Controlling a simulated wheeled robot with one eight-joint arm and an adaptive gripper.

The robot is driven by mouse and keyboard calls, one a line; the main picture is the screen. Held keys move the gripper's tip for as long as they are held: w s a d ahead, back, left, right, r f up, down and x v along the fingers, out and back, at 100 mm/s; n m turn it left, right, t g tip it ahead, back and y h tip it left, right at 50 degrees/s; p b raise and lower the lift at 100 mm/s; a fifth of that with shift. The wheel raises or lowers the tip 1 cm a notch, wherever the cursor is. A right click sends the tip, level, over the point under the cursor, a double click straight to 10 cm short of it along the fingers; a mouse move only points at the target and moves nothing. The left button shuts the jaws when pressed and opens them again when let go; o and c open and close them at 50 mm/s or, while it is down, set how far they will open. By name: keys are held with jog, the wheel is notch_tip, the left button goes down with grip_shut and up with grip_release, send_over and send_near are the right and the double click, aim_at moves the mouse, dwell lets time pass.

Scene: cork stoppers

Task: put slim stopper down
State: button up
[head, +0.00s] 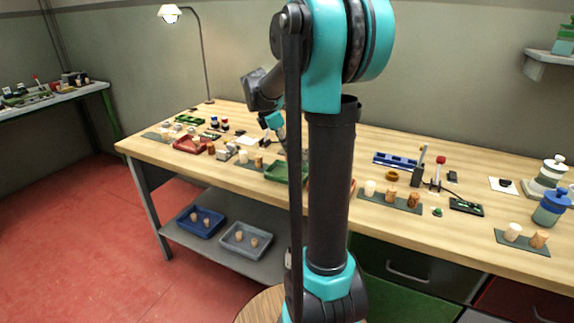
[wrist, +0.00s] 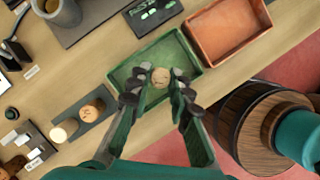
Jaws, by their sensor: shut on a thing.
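My gripper (wrist: 160,80) is shut on a light cork stopper (wrist: 160,76), whose round end shows between the fingertips in the wrist view. The stopper is over the inside of a green tray (wrist: 120,74); I cannot tell whether it touches the tray floor. In the head view the green tray (head: 284,177) is partly hidden behind my arm, and the held stopper cannot be made out. A pale stopper (wrist: 60,133) and a browner stopper (wrist: 91,112) stand on a dark mat left of the tray in the wrist view.
An orange-red tray (wrist: 238,50) lies close beside the green one. A black device with a green display (wrist: 152,14) and a grey cup (wrist: 66,14) are near the tray. Labelled dark blocks (wrist: 32,140) stand at lower left. A bare wood strip borders the green tray.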

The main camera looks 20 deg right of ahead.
jog(key=shift+f, duration=3.3)
jog(key=o, duration=0.7)
jog(key=shift+f, duration=0.1)
jog(key=v, duration=1.2)
jog(key=s+f+m, duration=0.2)
jog(key=s+f, duration=0.1)
jog(key=s+a+f+m+t+y, duration=0.1)
jog(key=s+f+m, duration=0.2)
jog(key=s, duration=0.1)
jog(key=s+a+f+m+t+y, duration=0.1)
jog(key=s+f+m, duration=0.2)
jog(key=shift+s+f, duration=0.2)
jog(key=shift+f, duration=0.2)
jog(key=s+a+f+m, duration=0.1)
jog(key=s+f+m, duration=0.2)
jog(key=s, duration=0.1)
jog(key=s+a+f+m+t+y, duration=0.1)
jog(key=s+f+m, duration=0.2)
jog(key=s, duration=0.1)
jog(key=s+a+f+m+t+y, duration=0.1)
jog(key=s+f+m, duration=0.3)
jog(key=shift+s+a, duration=0.1)
jog(key=shift+a, duration=0.15)
